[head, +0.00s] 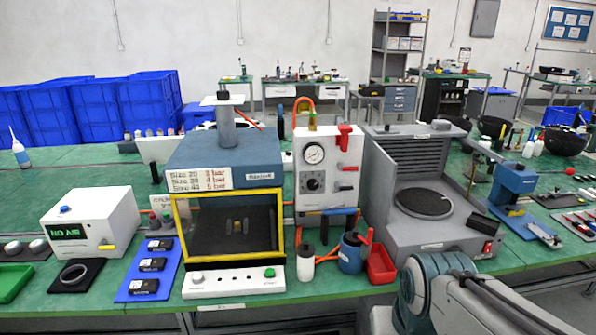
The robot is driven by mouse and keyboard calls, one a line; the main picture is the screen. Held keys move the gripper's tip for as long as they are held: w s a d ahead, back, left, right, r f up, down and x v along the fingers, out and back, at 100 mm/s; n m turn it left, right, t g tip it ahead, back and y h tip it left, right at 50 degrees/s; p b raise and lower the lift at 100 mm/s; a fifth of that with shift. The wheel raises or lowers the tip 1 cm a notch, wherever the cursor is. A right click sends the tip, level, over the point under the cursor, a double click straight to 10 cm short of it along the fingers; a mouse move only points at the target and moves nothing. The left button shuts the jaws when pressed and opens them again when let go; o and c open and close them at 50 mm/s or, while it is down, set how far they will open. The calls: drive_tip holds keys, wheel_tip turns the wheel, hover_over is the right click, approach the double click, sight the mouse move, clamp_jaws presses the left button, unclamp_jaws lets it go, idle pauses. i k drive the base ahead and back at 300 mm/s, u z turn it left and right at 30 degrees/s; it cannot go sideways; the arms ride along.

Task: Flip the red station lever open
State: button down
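A red lever (345,130) sits at the upper right of a white station panel (326,190). It is small in view. It looks roughly upright, and I cannot tell its exact angle or whether it is open or closed. The panel also carries a round gauge (314,154) and a black knob (313,184) to the left of and below the lever. An orange hose (304,100) loops above the panel. My gripper is out of view; only my arm's links show at the bottom right, well below and right of the lever.
A blue-topped, yellow-framed chamber (225,165) stands left of the panel, and a grey machine with a round plate (424,203) stands right. In front are a white bottle (306,263), a blue pot with a red handle (352,253) and a red bin (380,264).

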sight(340, 166)
drive_tip(key=u, duration=0.6)
drive_tip(key=i, duration=0.95)
drive_tip(key=u, duration=0.15)
